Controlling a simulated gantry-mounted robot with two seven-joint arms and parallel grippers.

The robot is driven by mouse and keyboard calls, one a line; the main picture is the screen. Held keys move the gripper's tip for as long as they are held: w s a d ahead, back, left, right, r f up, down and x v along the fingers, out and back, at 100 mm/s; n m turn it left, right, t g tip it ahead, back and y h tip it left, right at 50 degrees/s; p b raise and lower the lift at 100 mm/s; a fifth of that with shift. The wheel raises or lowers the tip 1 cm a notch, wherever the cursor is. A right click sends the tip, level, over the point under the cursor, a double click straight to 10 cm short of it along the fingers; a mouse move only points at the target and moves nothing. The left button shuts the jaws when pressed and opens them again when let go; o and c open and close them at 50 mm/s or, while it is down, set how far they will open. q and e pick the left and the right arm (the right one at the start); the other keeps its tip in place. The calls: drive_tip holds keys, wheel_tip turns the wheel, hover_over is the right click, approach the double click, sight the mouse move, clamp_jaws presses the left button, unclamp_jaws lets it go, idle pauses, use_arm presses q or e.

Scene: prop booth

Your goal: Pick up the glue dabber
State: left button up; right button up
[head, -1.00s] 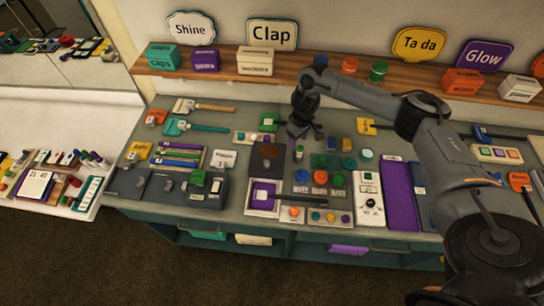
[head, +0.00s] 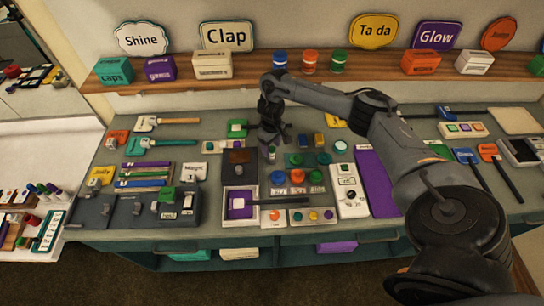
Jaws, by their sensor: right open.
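My right gripper (head: 269,141) points down over the middle of the bench, reaching in from the right. It is open. A small upright thing (head: 271,155), pale with some green, stands at its fingertips and may be the glue dabber. It is too small to be sure, and the gripper partly hides it. I cannot tell whether the fingers touch it. My left gripper is not in view.
Colored buttons (head: 297,177) and a purple mat (head: 376,183) are nearby. A wooden shelf (head: 227,82) with signs and boxes runs behind.

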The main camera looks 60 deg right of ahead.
sight(272, 148)
drive_tip(key=f, duration=0.3)
drive_tip(key=shift+s+f, duration=0.1)
drive_tip(key=shift+s, duration=0.1)
clamp_jaws()
drive_tip(key=shift+r, duration=0.2)
